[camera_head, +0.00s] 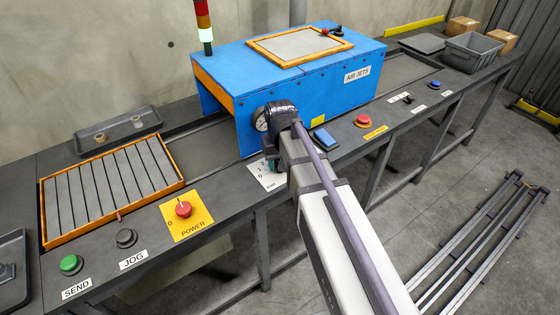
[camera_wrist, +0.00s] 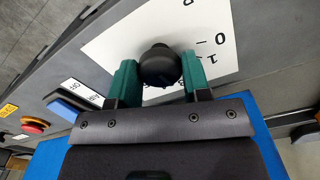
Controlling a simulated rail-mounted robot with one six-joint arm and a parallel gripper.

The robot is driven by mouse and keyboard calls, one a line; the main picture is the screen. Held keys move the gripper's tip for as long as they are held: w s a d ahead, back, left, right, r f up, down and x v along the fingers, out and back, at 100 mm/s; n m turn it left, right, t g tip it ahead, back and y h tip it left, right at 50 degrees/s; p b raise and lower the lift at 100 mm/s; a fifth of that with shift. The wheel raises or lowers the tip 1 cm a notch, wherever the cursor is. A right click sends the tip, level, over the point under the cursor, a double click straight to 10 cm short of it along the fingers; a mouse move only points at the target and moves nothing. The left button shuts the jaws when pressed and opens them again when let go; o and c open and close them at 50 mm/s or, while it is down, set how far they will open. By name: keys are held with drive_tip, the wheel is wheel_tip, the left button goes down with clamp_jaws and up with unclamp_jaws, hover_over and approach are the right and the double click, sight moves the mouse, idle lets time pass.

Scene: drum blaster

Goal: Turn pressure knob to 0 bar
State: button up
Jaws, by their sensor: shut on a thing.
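The pressure knob (camera_wrist: 160,62) is a round black knob on a white scale plate (camera_wrist: 110,48), upside down in the wrist view. The digit 0 and a tick mark show on the plate to the right of the knob; other digits are partly covered. My gripper (camera_wrist: 160,78) has one green finger on each side of the knob and is shut on it. In the head view the plate (camera_head: 263,180), marked BAR, shows beside my gripper (camera_head: 272,163), which hides the knob. I cannot tell which mark the knob points to.
A blue AIR JETS housing (camera_head: 325,90) stands right behind the plate, with a pressure gauge (camera_head: 261,120) partly behind my arm. A red POWER knob (camera_head: 183,209) is to the left.

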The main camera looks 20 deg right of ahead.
drive_tip(key=n, duration=0.6)
drive_tip(key=shift+n, duration=0.3)
drive_tip(key=n, duration=0.6)
idle(0.3)
drive_tip(key=o, duration=0.9)
wheel_tip(320, 180, up, 11)
drive_tip(key=p, duration=1)
drive_tip(key=shift+f+p, duration=0.15)
drive_tip(key=shift+p, duration=0.25)
